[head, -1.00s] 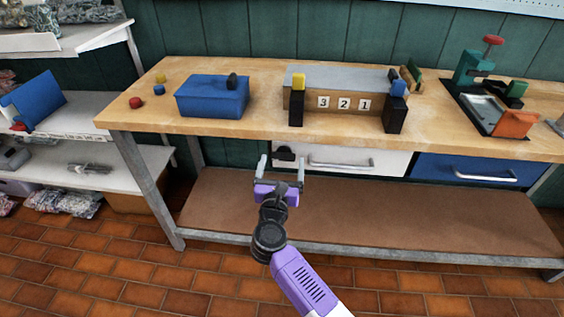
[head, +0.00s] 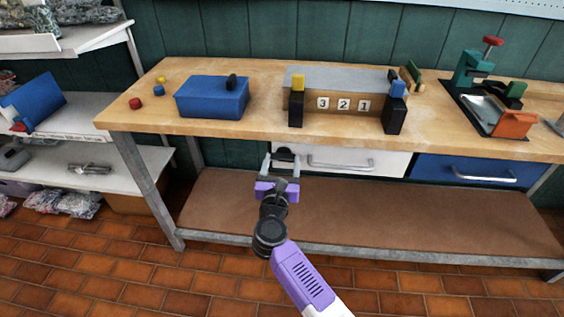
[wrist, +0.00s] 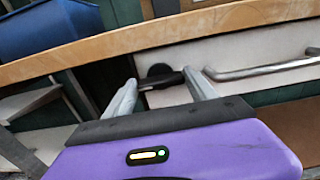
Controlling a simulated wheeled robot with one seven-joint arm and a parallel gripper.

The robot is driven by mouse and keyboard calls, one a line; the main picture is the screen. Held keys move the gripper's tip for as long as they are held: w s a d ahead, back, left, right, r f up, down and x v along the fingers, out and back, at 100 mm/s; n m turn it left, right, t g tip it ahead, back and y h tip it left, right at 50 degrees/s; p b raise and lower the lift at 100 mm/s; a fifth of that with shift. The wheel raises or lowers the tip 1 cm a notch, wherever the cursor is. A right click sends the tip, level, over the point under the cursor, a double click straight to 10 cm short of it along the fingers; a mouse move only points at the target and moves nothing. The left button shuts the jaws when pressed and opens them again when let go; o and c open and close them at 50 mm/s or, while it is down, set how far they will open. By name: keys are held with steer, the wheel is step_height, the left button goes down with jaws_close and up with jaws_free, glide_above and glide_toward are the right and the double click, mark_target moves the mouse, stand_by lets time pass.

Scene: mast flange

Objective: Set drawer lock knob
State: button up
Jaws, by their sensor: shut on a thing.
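The drawer lock knob (head: 284,154) is black and sits at the left end of the white drawer (head: 345,160), under the bench top. In the wrist view the knob (wrist: 160,71) shows a round part and a dark bar spanning between my fingers. My gripper (head: 282,160) is at the knob, with a grey finger on either side of it, shut on it. The wrist view also shows the gripper (wrist: 165,85) from behind. The fingers hide the ends of the bar, and any setting marks are too small to read.
The drawer's metal handle (head: 341,165) is just right of my gripper. The wooden bench top (head: 225,130) overhangs close above. A blue drawer (head: 465,170) is further right. The brown lower shelf (head: 380,215) is bare. A grey bench leg (head: 150,190) stands to the left.

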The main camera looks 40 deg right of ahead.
steer(key=n+p, duration=0.3)
steer(key=shift+r, duration=0.2)
steer(key=n+p, duration=0.4)
steer(key=n, duration=0.1)
steer(key=shift+w+a, duration=0.1)
steer(key=shift+w, duration=0.05)
steer(key=n+p, duration=0.2)
steer(key=n, duration=0.1)
steer(key=n+p, duration=0.1)
steer(key=n, duration=0.1)
steer(key=shift+f+n+p, duration=0.2)
steer(key=shift+n+p, duration=0.2)
steer(key=shift+a+f+n+p, duration=0.15)
steer(key=shift+n+p, duration=0.35)
steer(key=shift+n, duration=0.45)
steer(key=shift+d+f+n+p, duration=0.1)
steer(key=shift+n+p, duration=0.4)
steer(key=shift+n, duration=0.45)
steer(key=shift+w, duration=0.1)
steer(key=o, duration=1.4)
steer(key=shift+c, duration=0.2)
